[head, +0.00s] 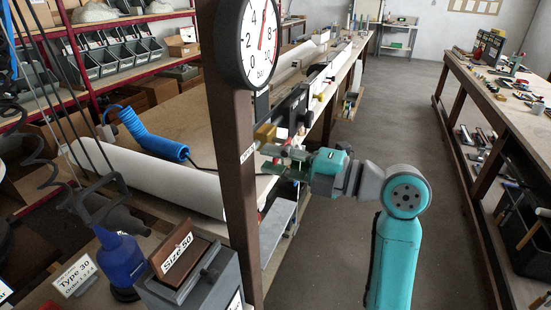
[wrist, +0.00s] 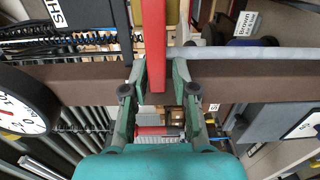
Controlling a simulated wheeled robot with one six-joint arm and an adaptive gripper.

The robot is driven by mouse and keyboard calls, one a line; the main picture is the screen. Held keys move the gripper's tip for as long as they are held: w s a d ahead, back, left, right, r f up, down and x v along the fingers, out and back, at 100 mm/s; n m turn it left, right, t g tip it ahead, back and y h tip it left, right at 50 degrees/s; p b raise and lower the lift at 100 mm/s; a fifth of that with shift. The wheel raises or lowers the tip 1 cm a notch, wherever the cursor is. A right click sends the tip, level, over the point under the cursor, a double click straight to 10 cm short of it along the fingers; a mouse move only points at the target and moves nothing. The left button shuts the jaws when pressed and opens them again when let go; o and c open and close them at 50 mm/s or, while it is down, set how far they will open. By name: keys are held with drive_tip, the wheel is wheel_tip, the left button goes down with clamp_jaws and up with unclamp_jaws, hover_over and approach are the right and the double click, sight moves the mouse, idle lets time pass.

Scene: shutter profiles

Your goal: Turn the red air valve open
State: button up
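The red bar-shaped valve lever (wrist: 153,45) comes down from the top edge of the wrist view and ends between the green fingers of my gripper (wrist: 159,75). The left finger is close to the lever's left edge. A narrow gap shows between the lever and the right finger, so the fingers look part open. I cannot tell whether the left finger touches it. In the head view my gripper (head: 268,160) is beside the brown post, below a brass fitting (head: 265,134). The lever cannot be made out there.
A round pressure gauge (head: 246,42) is on the brown post (head: 233,180), close to my gripper. A blue coiled hose (head: 150,138) and a white roll (head: 150,178) lie left of the post. The aisle floor (head: 385,110) on the right is clear.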

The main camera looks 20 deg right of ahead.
drive_tip(key=shift+o, duration=0.2)
drive_tip(key=v, duration=1.2)
idle(0.4)
wheel_tip(320, 180, down, 13)
drive_tip(key=w+a+m+t+h, duration=0.15)
drive_tip(key=m+t+h, duration=0.3)
drive_tip(key=m, duration=0.75)
drive_tip(key=s+f+m+h, duration=0.3)
drive_tip(key=f+m, duration=0.2)
drive_tip(key=f, duration=0.2)
drive_tip(key=s+f+m+h, duration=0.3)
drive_tip(key=f+m+h, duration=0.15)
drive_tip(key=f, duration=0.35)
drive_tip(key=s+a+f+m, duration=0.1)
drive_tip(key=s+m, duration=0.1)
drive_tip(key=s, duration=0.7)
drive_tip(key=s+a+f+m+g+h, duration=0.1)
drive_tip(key=s+f+m, duration=0.1)
drive_tip(key=s, duration=0.8)
drive_tip(key=s+a+f+m, duration=0.1)
drive_tip(key=s+f+m, duration=0.1)
drive_tip(key=s, duration=0.8)
drive_tip(key=shift+s+a+h, duration=0.2)
drive_tip(key=shift+a+h, duration=0.1)
drive_tip(key=shift+h, duration=0.1)
